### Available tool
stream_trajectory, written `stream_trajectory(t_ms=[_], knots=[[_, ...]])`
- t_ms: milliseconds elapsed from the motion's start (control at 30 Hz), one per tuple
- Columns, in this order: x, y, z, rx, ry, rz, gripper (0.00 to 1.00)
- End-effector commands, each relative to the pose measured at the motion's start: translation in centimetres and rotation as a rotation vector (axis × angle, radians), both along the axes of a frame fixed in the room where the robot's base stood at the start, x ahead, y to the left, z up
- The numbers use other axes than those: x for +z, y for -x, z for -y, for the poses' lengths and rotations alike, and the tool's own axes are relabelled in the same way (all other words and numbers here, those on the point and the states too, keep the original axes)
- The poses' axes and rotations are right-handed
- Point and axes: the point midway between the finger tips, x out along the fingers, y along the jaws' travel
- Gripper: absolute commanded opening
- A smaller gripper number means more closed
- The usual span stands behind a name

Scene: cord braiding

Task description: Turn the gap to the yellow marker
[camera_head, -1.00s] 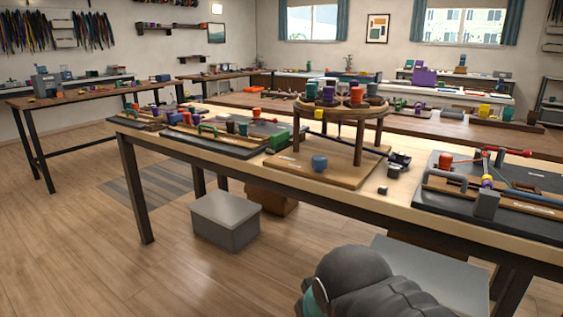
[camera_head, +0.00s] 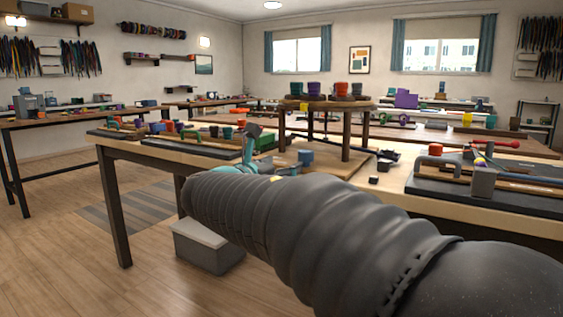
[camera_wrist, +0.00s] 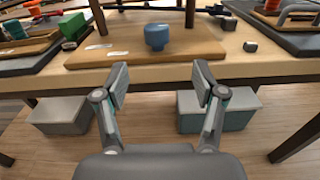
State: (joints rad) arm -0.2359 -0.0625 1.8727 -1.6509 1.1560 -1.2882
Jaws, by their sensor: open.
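The round braiding stand (camera_head: 346,105) stands on its wooden base board on the table, with several coloured bobbins around its top. A small yellow marker (camera_head: 304,106) shows at the front left of its rim. The gap among the bobbins cannot be made out clearly. In the wrist view only the stand's legs and base board (camera_wrist: 185,48) show; its top is out of frame. A blue cup-like piece (camera_wrist: 157,37) sits on that board. My gripper (camera_wrist: 160,80) is open and empty, in front of the table's near edge, apart from the stand.
A green block (camera_wrist: 72,25) and a dark mat with tools lie left of the stand. Another dark mat (camera_head: 440,190) with a grey block lies right. Grey boxes (camera_wrist: 60,108) stand below on the floor.

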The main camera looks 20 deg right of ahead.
Motion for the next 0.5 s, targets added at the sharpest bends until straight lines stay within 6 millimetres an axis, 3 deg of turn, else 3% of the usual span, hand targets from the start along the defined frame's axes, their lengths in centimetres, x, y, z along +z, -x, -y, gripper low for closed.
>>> stream_trajectory(t_ms=[167,500], knots=[[0.4,-1.1,0.4,0.004,0.044,-0.01,0.7],[0.3,-4.5,5.1,0.002,0.04,-0.011,0.7]])
